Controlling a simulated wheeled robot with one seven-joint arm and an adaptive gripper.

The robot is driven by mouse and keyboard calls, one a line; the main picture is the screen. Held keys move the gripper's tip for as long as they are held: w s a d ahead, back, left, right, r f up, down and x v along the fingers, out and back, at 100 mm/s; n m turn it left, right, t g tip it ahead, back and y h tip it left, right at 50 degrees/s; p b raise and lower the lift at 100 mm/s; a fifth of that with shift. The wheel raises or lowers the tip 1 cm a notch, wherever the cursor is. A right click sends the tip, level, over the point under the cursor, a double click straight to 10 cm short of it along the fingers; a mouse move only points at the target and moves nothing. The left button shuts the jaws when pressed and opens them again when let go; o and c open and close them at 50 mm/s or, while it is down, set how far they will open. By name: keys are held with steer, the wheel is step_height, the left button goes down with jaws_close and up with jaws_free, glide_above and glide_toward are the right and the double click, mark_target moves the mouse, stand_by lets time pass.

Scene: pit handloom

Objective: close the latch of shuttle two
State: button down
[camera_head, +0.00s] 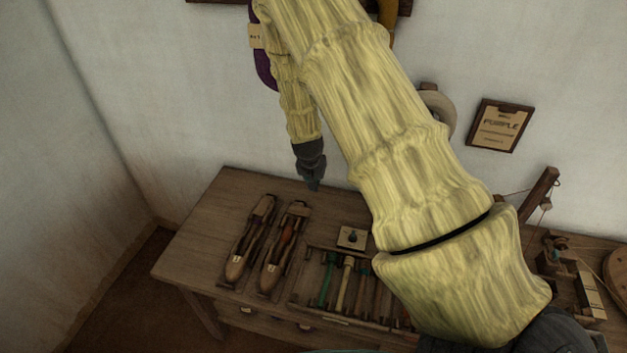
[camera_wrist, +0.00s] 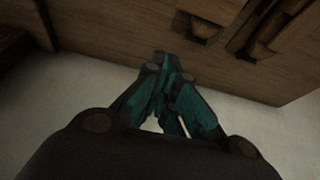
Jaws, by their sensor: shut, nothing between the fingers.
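Two wooden shuttles lie side by side on the left part of the table. The left shuttle (camera_head: 238,260) has a pale wooden tip at its near end. The right shuttle (camera_head: 272,270) looks alike and has something reddish inside. Each has a small pale label whose number I cannot read. The latches are too small to tell apart. My gripper (camera_head: 314,186) is shut and empty, pointing down above the back of the table, to the right of the shuttles' far ends. In the wrist view my gripper (camera_wrist: 165,65) shows its teal fingers together. Parts of the shuttles show at that view's top right.
A rack (camera_head: 305,295) with several coloured bobbins stands right of the shuttles, with a small square block (camera_head: 352,238) behind it. A framed sign (camera_head: 499,126) hangs on the wall. A winding device (camera_head: 560,255) stands at the right. The table's back left (camera_head: 228,190) is bare.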

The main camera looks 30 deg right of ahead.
mark_target(301, 212)
steer(key=p+x, duration=0.1)
steer(key=x, duration=0.5)
steer(key=shift+d+f, duration=0.15)
steer(key=shift+f, duration=0.1)
steer(key=s+a+p, duration=0.2)
steer(key=shift+a, duration=0.35)
steer(key=shift+s+a+f, duration=0.1)
steer(key=shift+s+a, duration=0.05)
steer(key=shift+s, duration=0.05)
